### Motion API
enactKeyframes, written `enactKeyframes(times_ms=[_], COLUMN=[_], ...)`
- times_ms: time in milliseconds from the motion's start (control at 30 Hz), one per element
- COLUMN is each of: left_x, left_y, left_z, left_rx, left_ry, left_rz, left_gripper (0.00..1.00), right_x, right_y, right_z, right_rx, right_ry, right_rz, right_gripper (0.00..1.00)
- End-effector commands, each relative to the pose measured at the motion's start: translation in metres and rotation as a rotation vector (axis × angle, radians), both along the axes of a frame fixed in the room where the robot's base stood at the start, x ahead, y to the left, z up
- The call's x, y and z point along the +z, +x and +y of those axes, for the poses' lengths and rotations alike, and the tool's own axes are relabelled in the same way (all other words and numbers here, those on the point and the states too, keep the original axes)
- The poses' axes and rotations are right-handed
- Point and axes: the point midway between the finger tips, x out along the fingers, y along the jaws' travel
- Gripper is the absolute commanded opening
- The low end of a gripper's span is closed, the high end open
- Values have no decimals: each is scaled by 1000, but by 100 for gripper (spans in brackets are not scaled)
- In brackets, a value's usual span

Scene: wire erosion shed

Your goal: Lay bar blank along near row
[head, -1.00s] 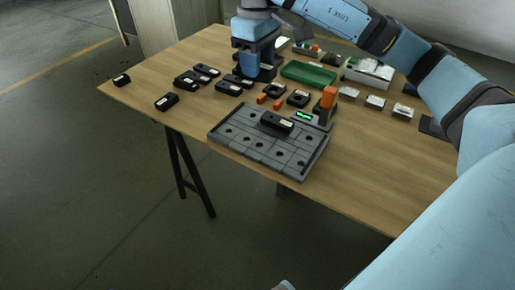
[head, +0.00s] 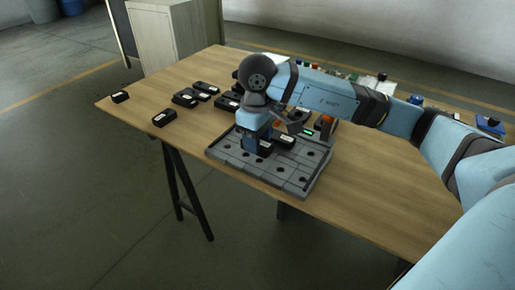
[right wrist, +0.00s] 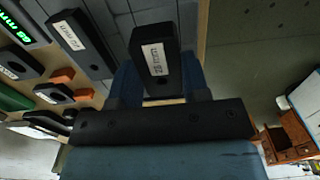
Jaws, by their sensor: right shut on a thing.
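My right gripper (head: 256,143) is over the left part of the grey grid plate (head: 235,160) on the wooden table. It is shut on a black bar blank with a white label, which fills the middle of the right wrist view (right wrist: 154,48); its label seems to read 25 or 28 mm. In the head view the gripper mostly hides this blank, and I cannot tell whether it touches the plate. A second labelled black block (head: 284,142) lies on the plate just right of the gripper, and in the right wrist view (right wrist: 78,42). My left gripper is out of view.
Several black blocks lie on the table's left side, one (head: 164,118) near the front edge. The table's right front is bare. A grey cabinet (head: 170,35) stands behind.

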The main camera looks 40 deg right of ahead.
Motion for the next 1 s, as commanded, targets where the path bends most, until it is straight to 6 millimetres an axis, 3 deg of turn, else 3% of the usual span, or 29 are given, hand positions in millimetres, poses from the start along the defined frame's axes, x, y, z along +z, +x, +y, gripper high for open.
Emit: enactKeyframes(times_ms=[167,433,933,967,1000], left_x=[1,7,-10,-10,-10], left_y=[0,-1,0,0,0], left_z=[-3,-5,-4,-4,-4], left_rx=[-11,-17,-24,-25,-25], left_ry=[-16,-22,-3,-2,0], left_rz=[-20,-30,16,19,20], left_gripper=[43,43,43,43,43], right_x=[-26,-26,-35,-35,-35], right_y=[0,0,0,0,0], right_z=[0,0,0,0,0], right_rx=[0,0,0,0,0], right_ry=[1,0,0,1,1], right_rz=[0,-1,-1,0,1], right_gripper=[0,0,0,49,58])
